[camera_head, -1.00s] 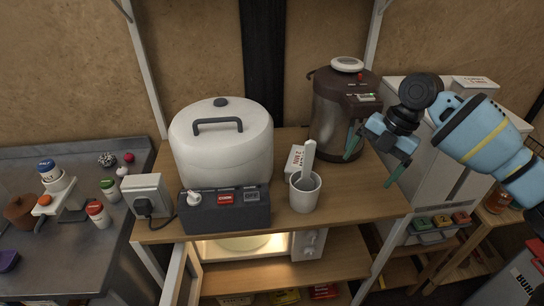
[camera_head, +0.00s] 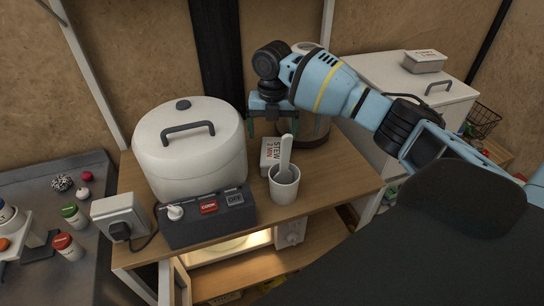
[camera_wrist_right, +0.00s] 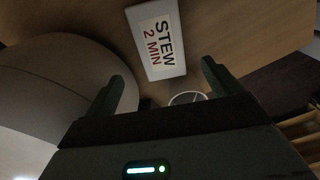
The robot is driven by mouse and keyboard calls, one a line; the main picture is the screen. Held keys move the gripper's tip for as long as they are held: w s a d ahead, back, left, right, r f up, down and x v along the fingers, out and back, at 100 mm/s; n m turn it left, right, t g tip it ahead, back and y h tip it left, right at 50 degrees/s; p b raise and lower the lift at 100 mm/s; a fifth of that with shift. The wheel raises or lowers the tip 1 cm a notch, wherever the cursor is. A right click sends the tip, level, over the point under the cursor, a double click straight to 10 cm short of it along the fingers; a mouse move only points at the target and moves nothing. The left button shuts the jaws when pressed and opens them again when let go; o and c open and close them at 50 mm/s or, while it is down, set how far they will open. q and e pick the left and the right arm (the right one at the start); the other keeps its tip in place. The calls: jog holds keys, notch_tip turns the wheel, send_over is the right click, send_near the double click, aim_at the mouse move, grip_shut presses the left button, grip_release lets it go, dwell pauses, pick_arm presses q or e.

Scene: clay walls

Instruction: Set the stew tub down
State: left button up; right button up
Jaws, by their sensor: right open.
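The stew tub (camera_head: 271,152) is a small white box with a "STEW 2 MIN" label. It rests on the wooden counter behind the grey cup, and it shows near the top of the right wrist view (camera_wrist_right: 150,14). My right gripper (camera_head: 268,130) is open and empty, above and just behind the tub in the head view. In the right wrist view its two fingers (camera_wrist_right: 163,77) stand apart, with the tub beyond their tips and not between them. My left gripper is in neither view.
A grey cup (camera_head: 284,190) with a pale utensil stands in front of the tub. A large white lidded cooker (camera_head: 190,165) and a dark switch box (camera_head: 195,222) stand left. A brown urn (camera_head: 318,130) is partly hidden behind my right arm. Another small box (camera_head: 425,62) lies on a white cabinet.

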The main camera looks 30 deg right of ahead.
aim_at(274, 154)
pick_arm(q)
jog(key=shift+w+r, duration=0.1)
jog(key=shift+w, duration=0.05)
pick_arm(e)
notch_tip(274, 154, down, 5)
jog(key=shift+r, duration=0.1)
jog(key=shift+f, duration=0.5)
jog(key=f, duration=0.3)
jog(key=shift+s+f+p, duration=0.2)
jog(key=shift+f+p, duration=0.05)
jog(key=shift+p, duration=0.1)
jog(key=shift+f, duration=0.4)
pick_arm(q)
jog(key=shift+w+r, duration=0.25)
pick_arm(e)
jog(key=shift+d, duration=0.1)
jog(key=c, duration=1.3)
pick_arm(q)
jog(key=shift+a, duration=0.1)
pick_arm(e)
jog(key=shift+c, duration=0.2)
